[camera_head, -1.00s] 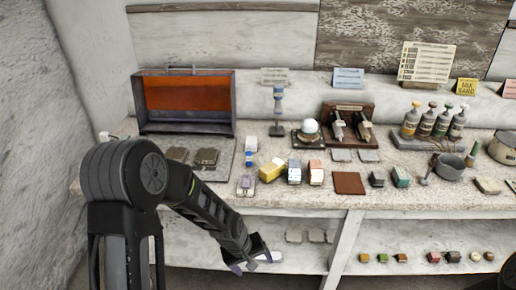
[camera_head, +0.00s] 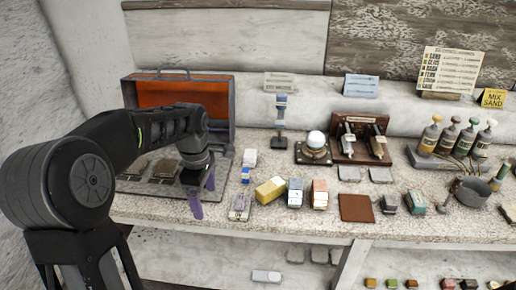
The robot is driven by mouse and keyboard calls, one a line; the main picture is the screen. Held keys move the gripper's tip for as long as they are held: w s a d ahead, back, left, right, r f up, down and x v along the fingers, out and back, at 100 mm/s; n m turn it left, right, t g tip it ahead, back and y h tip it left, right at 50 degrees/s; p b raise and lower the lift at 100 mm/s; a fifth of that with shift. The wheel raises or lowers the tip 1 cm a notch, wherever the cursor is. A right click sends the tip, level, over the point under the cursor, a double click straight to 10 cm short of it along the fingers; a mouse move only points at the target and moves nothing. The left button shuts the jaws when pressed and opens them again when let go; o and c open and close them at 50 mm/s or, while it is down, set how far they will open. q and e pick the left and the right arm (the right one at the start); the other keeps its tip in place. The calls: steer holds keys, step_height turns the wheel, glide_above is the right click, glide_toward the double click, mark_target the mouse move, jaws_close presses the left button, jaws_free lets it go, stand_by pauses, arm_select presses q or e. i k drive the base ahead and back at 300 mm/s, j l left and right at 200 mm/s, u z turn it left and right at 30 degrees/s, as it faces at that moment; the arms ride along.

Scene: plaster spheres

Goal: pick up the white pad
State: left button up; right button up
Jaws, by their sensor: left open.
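A flat white pad (camera_head: 266,276) with a greyish mark lies on the lower shelf near the bottom of the view, below the counter's front edge. A small white block (camera_head: 250,157) stands on the counter, and I cannot tell for sure which of the two is the white pad. My left gripper (camera_head: 203,193) is open, with purple fingers pointing down over the counter's left part. It is empty, above and to the left of the pad and left of the white block. My right gripper is not in view.
An orange-backed metal box (camera_head: 180,92) stands behind my left arm. A yellow block (camera_head: 270,190), a blue-and-white carton (camera_head: 295,192) and a pink-and-white carton (camera_head: 319,194) sit right of the gripper. Several bottles (camera_head: 448,137) stand far right. A flat brown square (camera_head: 356,207) lies near the front edge.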

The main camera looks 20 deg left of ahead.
mark_target(250, 157)
steer(key=i, duration=1.05)
